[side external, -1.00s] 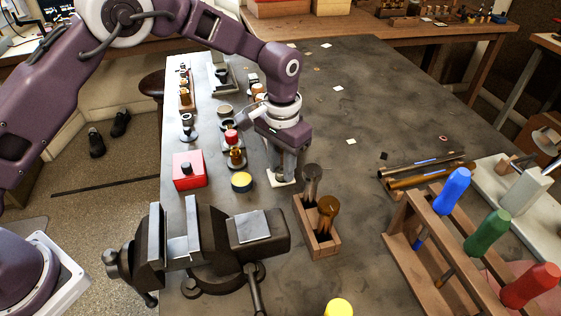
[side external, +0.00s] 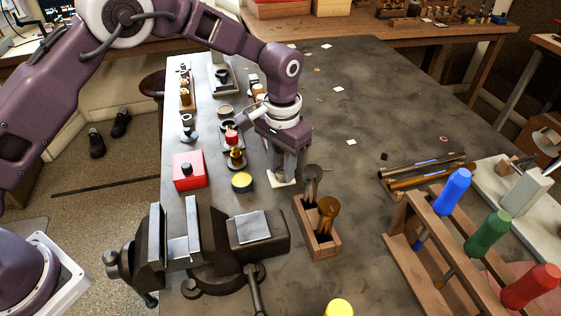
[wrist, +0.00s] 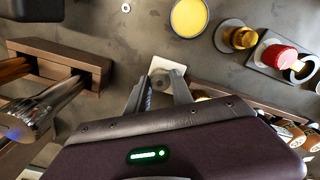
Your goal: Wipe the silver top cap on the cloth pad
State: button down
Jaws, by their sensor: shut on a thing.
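The cloth pad (side external: 281,183) is a small off-white square on the bench under my gripper (side external: 284,174). It also shows in the wrist view (wrist: 172,65), just beyond my fingertips (wrist: 160,84). My gripper points straight down, with its fingertips low at the pad. It is shut on the silver top cap (wrist: 160,79), a small pale metal piece mostly hidden between the fingertips. The cap is at the pad's surface; I cannot tell whether it touches the cloth.
A yellow-topped round tin (side external: 242,181), a red box (side external: 189,170) and a black vise (side external: 200,245) are to the left and front. Bench behind right is mostly clear.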

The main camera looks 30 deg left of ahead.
jog(key=shift+w+a, duration=0.65)
jog(key=shift+s+d, duration=0.3)
jog(key=shift+r, duration=2.55)
jog(key=s+a+r+n, duration=0.1)
jog(key=s+a, duration=0.1)
jog(key=a, duration=0.4)
jog(key=s+a+r+n, duration=0.1)
jog(key=s+a, duration=0.2)
jog(key=a, duration=0.4)
jog(key=s+a+r, duration=0.1)
jog(key=s+a, duration=0.2)
jog(key=a, duration=0.4)
jog(key=shift+r+n, duration=0.15)
jog(key=shift+n, duration=0.25)
